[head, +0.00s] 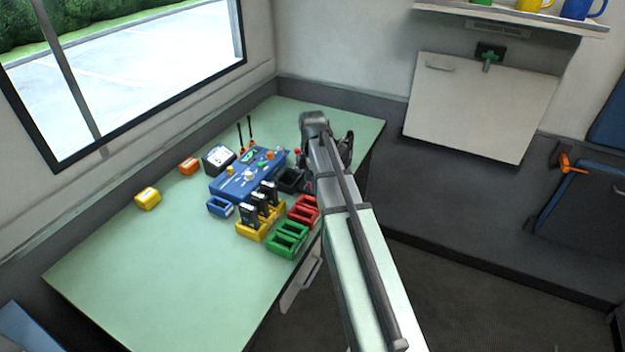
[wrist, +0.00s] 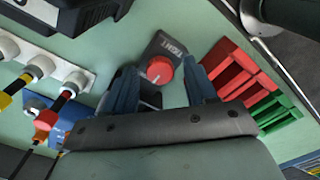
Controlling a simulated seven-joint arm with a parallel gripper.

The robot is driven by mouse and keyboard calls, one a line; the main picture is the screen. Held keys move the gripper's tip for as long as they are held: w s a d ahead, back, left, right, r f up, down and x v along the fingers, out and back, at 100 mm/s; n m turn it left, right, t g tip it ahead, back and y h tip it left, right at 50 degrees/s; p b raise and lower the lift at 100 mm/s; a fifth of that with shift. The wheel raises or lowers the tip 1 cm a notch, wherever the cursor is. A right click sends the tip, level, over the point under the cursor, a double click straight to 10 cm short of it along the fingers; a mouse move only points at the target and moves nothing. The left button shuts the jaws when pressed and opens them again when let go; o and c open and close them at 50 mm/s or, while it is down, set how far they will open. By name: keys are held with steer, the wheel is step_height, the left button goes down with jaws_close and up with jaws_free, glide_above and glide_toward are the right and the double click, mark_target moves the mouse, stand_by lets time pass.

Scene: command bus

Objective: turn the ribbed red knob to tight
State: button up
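The red knob (wrist: 160,70) sits on a dark plate (wrist: 158,46) in the wrist view. The word TIGHT is printed on the plate above the knob. A pale mark on the knob lies toward its lower left, away from that word. My gripper (wrist: 163,76) is open, with one blue finger on each side of the knob and a visible gap to it on both sides. Whether the fingertips reach down to the knob's height, I cannot tell. In the head view my arm hides the knob for the most part.
Red trays (wrist: 238,70) and green trays (wrist: 277,112) stand close to the right finger. A white strip with sockets and cables (wrist: 40,65) is at left. In the head view, a blue console (head: 235,185) and yellow tray (head: 250,232) are nearby; the table's front left (head: 130,270) is clear.

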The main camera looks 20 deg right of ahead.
steer(key=c, duration=1)
